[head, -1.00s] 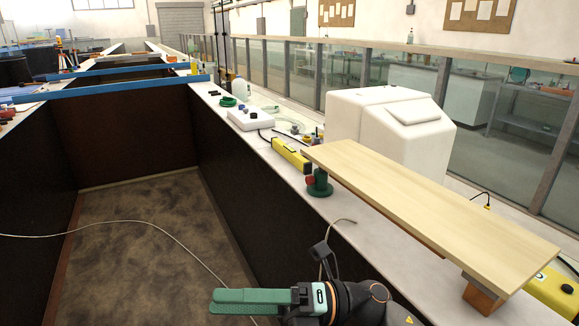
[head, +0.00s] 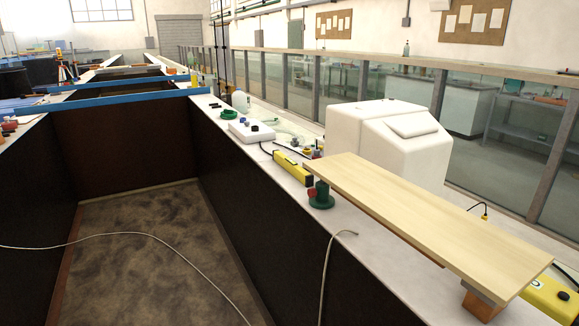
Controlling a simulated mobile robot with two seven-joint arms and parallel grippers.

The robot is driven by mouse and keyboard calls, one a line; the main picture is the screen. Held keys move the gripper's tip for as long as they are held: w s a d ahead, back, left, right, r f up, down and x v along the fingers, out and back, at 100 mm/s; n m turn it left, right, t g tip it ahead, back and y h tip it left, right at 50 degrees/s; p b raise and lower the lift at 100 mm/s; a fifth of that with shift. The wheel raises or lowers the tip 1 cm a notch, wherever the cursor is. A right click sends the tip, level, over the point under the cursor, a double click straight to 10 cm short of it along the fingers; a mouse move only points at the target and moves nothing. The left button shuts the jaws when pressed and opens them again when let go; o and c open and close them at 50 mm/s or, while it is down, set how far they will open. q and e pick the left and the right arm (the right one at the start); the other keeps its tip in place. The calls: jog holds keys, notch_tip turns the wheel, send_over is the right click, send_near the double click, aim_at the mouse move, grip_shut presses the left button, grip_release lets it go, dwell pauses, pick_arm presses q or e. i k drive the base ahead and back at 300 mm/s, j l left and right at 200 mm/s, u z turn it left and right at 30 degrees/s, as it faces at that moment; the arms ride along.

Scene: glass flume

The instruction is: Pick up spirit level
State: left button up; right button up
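A second yellow thing (head: 546,302) with a black knob and a white label lies at the bottom right, partly hidden by the board and cut by the picture edge. Neither of my grippers is in view.
A wooden board (head: 430,220) bridges the ledge on a green stand (head: 321,197) and a brown block (head: 481,306). A white bulky case (head: 385,140) stands behind it. A white box (head: 251,132) lies farther along. The deep flume channel (head: 130,240) is left, with a loose cable (head: 326,262) over its edge.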

aim_at(299, 172)
jog(key=i+j+z, duration=0.1)
jog(key=i+j, duration=0.6)
